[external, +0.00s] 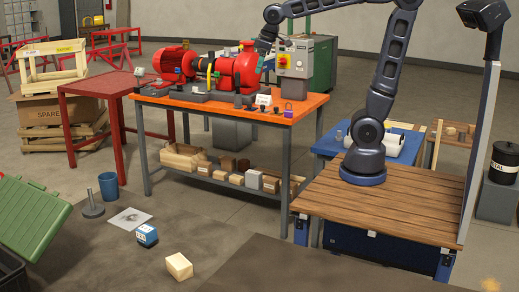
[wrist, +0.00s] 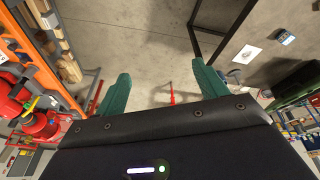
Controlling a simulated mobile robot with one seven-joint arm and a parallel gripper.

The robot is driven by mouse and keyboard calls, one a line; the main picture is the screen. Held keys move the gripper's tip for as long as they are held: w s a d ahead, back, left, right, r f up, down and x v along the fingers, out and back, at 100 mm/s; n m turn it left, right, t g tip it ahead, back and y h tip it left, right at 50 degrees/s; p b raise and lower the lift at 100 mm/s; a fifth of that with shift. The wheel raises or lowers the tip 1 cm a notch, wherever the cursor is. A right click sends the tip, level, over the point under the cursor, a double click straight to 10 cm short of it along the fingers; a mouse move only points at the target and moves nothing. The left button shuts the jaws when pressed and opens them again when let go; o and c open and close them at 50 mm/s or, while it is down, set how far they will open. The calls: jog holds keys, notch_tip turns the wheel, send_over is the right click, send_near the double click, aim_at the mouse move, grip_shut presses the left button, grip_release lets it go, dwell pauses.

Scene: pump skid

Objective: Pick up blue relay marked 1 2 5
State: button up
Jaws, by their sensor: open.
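The blue relay (external: 147,235) stands on the floor at the lower left in the external view, with a pale label on its side. The number on it is too small to read for certain. A small blue block near the upper right of the wrist view (wrist: 284,38) looks like the same relay. My gripper (wrist: 163,84) is open and empty, its two teal fingers spread apart. In the external view it is high over the orange bench, by the red pump, far from the relay.
The orange bench (external: 229,107) carries the red pump (external: 240,70) and a grey control box (external: 296,57). Near the relay are a paper sheet (external: 129,219), a cream block (external: 179,266), a grey stand (external: 93,207) and a blue bucket (external: 108,186). A green lid (external: 32,215) leans at left.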

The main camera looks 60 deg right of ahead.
jog(key=w+a+f+n+g, duration=0.1)
jog(key=w+a+n, duration=0.1)
jog(key=w+a, duration=0.45)
jog(key=w+a+f+n, duration=0.2)
jog(key=w+a, duration=0.2)
jog(key=a, duration=0.6)
jog(key=n+g, duration=0.2)
jog(key=n, duration=0.6)
send_over(146, 228)
jog(key=shift+h, duration=0.4)
notch_tip(146, 228, down, 29)
jog(key=shift+d+r, duration=0.1)
jog(key=shift+s+f, duration=0.1)
jog(key=shift+f, duration=0.5)
jog(key=f, duration=1)
jog(key=shift+a, duration=0.2)
jog(key=shift+c, duration=0.2)
